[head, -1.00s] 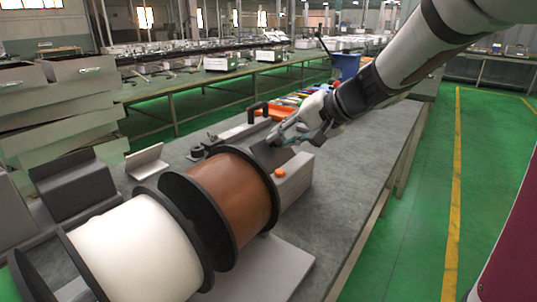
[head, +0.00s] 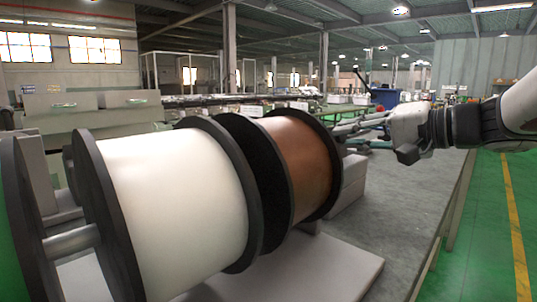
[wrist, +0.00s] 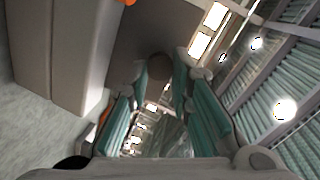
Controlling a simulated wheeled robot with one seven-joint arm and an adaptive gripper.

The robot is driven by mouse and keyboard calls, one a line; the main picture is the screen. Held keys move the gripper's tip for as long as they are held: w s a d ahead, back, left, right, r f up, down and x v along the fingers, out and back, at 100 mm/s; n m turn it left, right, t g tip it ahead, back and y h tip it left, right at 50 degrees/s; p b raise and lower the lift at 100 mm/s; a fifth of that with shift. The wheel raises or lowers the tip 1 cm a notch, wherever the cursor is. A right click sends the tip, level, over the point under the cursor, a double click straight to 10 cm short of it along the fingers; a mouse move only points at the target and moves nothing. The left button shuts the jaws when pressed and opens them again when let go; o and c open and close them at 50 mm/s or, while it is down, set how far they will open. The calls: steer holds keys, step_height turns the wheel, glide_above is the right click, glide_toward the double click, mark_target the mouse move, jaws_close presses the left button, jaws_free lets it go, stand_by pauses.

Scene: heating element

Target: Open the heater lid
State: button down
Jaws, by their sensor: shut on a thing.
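The heater (head: 352,180) is a pale grey box on the bench, mostly hidden behind the spools in the head view. Its grey body (wrist: 60,60) fills the left of the wrist view, with an orange knob (wrist: 129,2) at the top edge. A brownish-grey plate, seemingly the lid (wrist: 150,30), lies ahead of my fingers, with a dark round patch on it. My gripper (head: 345,133) reaches leftward just above the heater, behind the brown spool. It also shows in the wrist view (wrist: 160,82), closed on the lid; the exact contact is hard to see.
A white spool (head: 170,200) and a brown spool (head: 300,165) with black flanges stand in front of the heater and block the view. The grey bench (head: 400,220) is clear to the right. A blue bin (head: 386,97) stands farther back.

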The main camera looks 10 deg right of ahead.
steer(key=shift+s+d+f+t+y+b, duration=0.15)
steer(key=shift+s+f+t+y+b, duration=0.15)
steer(key=shift+b, duration=0.4)
steer(key=shift+s+d+f+t+y+b, duration=0.1)
steer(key=shift+s+d+f+t+b, duration=0.1)
steer(key=shift+f+b, duration=0.35)
steer(key=shift+r+t+b, duration=0.2)
steer(key=shift+t+b, duration=0.1)
steer(key=shift+b, duration=0.1)
steer(key=c, duration=1.4)
jaws_free()
steer(key=shift+c, duration=0.2)
steer(key=shift+r, duration=0.15)
steer(key=shift+s+d, duration=0.1)
steer(key=shift+s, duration=0.05)
steer(key=v, duration=1.1)
steer(key=shift+s+d, duration=0.25)
